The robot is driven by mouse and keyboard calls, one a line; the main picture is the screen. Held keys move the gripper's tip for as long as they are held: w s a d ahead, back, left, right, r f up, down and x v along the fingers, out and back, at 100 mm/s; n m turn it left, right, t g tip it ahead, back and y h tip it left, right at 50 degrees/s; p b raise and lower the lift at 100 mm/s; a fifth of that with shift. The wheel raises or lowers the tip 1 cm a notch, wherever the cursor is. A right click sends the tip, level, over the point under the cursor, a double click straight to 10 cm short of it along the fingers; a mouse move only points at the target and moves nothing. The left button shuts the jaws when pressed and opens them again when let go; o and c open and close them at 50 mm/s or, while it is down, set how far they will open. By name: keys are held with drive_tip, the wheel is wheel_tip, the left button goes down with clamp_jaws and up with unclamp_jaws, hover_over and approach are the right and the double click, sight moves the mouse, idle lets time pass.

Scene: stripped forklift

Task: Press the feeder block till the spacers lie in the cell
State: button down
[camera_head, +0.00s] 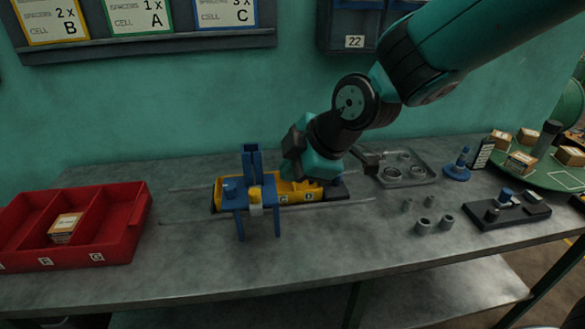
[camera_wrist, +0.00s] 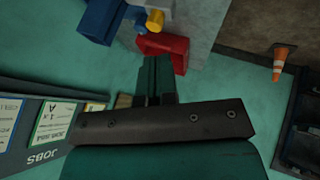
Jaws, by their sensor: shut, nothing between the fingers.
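The blue feeder (camera_head: 246,168) stands astride the yellow celled tray (camera_head: 225,187) on the bench. A yellow block with a pale lower part (camera_head: 255,195) sits at its front; I cannot tell whether it is pressed. In the wrist view, blue feeder parts (camera_wrist: 98,20) and the yellow piece (camera_wrist: 155,20) show at the top. My gripper (camera_head: 288,142) is above and right of the feeder, apart from it. Its fingers show shut and empty in the wrist view (camera_wrist: 155,62). The cell interiors are too small or hidden to show any spacers clearly.
A red divided bin (camera_head: 140,226) with a small carton stands left. Loose grey cylinders (camera_head: 424,226), a metal tray (camera_head: 425,170) and a dark fixture (camera_head: 520,213) lie right. Job cards (camera_head: 141,14) hang behind. The front bench is clear.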

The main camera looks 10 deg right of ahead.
drive_tip(key=s+p, duration=0.2)
drive_tip(key=s, duration=0.3)
drive_tip(key=shift+s+a, duration=0.1)
drive_tip(key=shift+s, duration=0.15)
drive_tip(key=p, duration=0.2)
approach(253, 207)
wheel_tip(253, 207, down, 4)
drive_tip(key=s+a, duration=0.2)
drive_tip(key=w+p, duration=0.2)
drive_tip(key=w, duration=0.1)
drive_tip(key=shift+w+a+f, duration=0.1)
drive_tip(key=shift+a+f, duration=0.1)
drive_tip(key=shift+a, duration=0.05)
drive_tip(key=shift+w+a+f, duration=0.15)
drive_tip(key=shift+w, duration=0.4)
